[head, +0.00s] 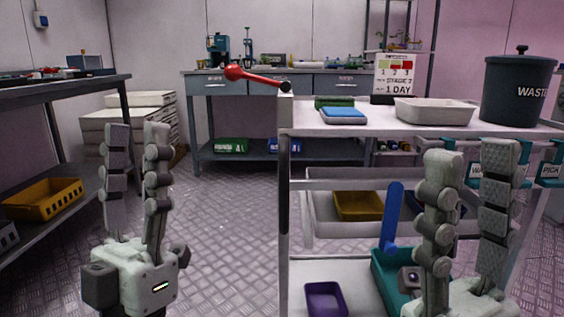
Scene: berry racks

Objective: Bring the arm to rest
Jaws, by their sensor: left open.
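My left gripper (137,130) stands upright at the lower left, fingers pointing up. Its two grey fingers are spread and nothing is between them. It is over open floor, left of the white cart (285,200) and apart from it. My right gripper (471,152) stands upright at the lower right, in front of the cart's shelves, fingers up and spread. I see nothing held between its fingers. The arms behind both grippers are mostly out of the picture.
Purple (325,300) and yellow (358,206) bins sit below. A dark bench (60,92) stands left. Floor between is clear.

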